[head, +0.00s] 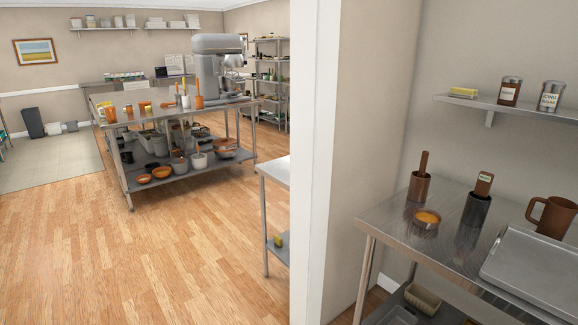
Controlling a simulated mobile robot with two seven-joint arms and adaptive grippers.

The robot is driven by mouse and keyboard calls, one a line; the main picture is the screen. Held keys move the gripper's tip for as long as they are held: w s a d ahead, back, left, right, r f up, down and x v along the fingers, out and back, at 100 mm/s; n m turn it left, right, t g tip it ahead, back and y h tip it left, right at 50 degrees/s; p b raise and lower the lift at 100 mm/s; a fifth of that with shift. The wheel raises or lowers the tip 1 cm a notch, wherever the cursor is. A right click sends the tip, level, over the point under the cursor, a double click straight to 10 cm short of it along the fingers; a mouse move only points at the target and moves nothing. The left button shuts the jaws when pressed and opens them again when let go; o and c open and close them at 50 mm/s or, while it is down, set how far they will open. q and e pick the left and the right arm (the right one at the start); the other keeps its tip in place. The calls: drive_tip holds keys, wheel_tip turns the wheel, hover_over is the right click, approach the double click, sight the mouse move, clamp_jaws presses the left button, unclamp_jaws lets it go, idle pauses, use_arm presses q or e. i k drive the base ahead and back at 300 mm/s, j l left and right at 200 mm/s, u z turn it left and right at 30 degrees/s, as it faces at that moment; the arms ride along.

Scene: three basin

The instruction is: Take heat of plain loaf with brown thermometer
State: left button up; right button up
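A brown thing with a small pale, display-like patch (484,182) stands upright in a dark grey cylinder on the metal table at the right. It looks like the brown thermometer, but it is too small to be sure. A plain brown handle (423,163) stands in a brown cup to its left. I cannot make out a plain loaf anywhere in the head view. Neither of my grippers is in view.
The right metal table (392,222) also bears an orange-filled bowl (427,219), a brown mug (551,214) and a grey tray (535,265). A white wall end (312,160) separates it from the room with a large mixer table (185,168). Wooden floor (190,255) lies clear at left.

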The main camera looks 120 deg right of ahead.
sight(485, 179)
drive_tip(key=z, duration=6.45)
